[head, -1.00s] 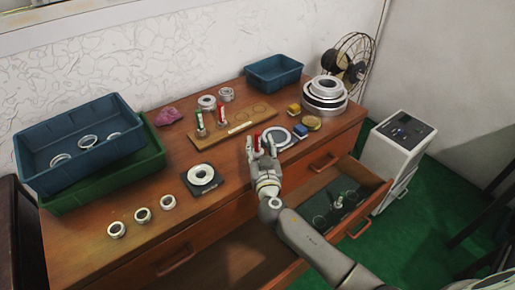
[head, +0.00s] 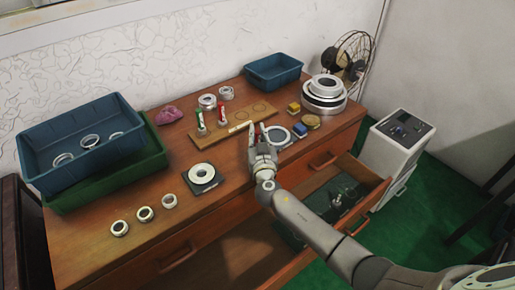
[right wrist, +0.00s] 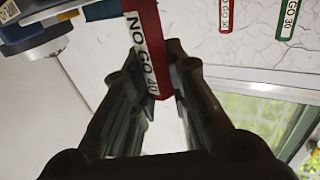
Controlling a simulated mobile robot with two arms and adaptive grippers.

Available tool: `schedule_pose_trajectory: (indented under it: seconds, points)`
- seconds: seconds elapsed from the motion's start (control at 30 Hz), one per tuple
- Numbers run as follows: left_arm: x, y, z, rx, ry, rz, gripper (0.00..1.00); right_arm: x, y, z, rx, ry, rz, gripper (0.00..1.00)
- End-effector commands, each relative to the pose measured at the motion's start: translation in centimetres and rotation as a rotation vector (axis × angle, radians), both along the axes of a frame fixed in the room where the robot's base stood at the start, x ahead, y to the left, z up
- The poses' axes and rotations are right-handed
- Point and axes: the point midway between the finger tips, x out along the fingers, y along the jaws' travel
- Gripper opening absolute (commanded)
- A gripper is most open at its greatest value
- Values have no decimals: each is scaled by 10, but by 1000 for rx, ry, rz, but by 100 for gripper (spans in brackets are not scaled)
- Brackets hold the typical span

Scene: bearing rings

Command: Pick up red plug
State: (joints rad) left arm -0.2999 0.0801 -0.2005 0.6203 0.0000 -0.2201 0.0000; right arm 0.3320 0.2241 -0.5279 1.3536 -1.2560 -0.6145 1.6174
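A red plug (right wrist: 150,22) with a white label reading "NO GO 40" is between the fingers of my right gripper (right wrist: 150,58) in the right wrist view. The fingers flank it closely on both sides and appear closed on it. In the head view my right gripper (head: 257,129) is over the front of the wooden table, beside the pale ring with a dark middle; the plug is mostly hidden there. Another red-handled plug (head: 200,119) and a green-handled plug (head: 222,112) stand upright on the wooden board (head: 237,127). My left gripper is out of view.
Blue bin (head: 85,148) and green bin (head: 110,184) are at the left. Several rings lie at front left, and one ring (head: 202,173) sits on a dark plate. Stacked large rings (head: 324,103) stand at back right. A drawer (head: 355,200) is open below my right arm.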

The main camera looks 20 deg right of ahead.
Motion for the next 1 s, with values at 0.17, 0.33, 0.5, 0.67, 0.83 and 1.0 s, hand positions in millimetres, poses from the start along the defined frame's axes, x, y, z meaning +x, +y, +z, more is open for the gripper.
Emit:
schedule_pose_trajectory:
  seconds: [0.17, 0.33, 0.5, 0.67, 0.83, 1.0]
  points:
    - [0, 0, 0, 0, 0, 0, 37, 0, 0, 2, 0, -3, 0, 0]
    - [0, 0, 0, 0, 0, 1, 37, 0, 0, 2, 0, -3, 0, 0]
    - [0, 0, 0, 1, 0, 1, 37, 0, 0, 5, 2, -3, 0, 0]
    - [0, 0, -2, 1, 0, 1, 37, 0, 0, 17, 3, -6, 0, 0]
    - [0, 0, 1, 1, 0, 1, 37, -7, 0, 42, 4, -5, 0, 0]
    - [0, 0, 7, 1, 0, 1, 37, -32, -4, 71, 4, -5, 1, 0]
